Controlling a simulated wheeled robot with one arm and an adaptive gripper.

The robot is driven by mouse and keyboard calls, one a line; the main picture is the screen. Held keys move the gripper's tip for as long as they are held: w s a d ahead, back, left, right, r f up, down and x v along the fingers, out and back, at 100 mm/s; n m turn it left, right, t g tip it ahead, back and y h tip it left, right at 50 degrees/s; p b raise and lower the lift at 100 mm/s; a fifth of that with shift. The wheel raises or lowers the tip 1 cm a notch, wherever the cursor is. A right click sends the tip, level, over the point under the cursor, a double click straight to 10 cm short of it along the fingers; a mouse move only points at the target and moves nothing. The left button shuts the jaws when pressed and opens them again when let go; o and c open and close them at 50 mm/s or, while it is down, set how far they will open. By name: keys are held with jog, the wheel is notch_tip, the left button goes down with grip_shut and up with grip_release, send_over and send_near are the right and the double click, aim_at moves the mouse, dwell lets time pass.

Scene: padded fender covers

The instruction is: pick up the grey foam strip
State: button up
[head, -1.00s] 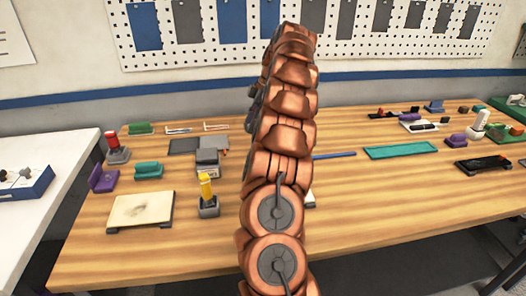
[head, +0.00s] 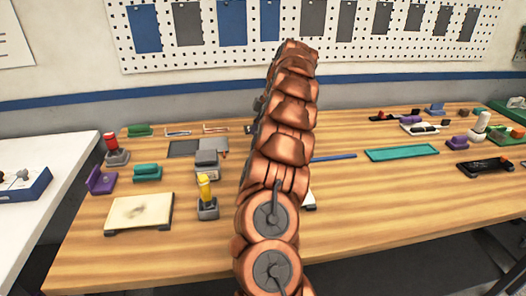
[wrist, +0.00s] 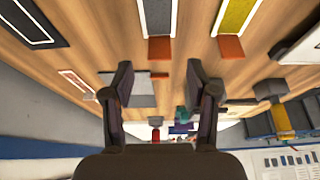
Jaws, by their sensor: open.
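In the wrist view my gripper (wrist: 159,78) is open, its two dark fingers apart with nothing held between them. A grey strip (wrist: 157,17) with a white outline and an orange end lies on the wooden bench beyond the fingertips; it may be the grey foam strip, but I cannot tell for sure. A flat grey piece (wrist: 140,88) shows partly behind the left finger. In the head view my arm hides the middle of the bench, and my gripper is mostly hidden behind it.
A yellow strip (wrist: 238,15) with an orange end lies right of the grey one. A dark pad (wrist: 33,20) lies at left. In the head view a yellow-handled item (head: 206,192), a cream board (head: 139,213) and a teal tray (head: 402,153) stand on the bench (head: 370,205).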

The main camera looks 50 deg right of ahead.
jog(key=shift+w+a+f, duration=0.1)
jog(key=shift+f, duration=0.6)
jog(key=shift+p+x, duration=0.45)
jog(key=shift+x, duration=0.95)
jog(key=shift+c, duration=0.2)
jog(key=c, duration=0.8)
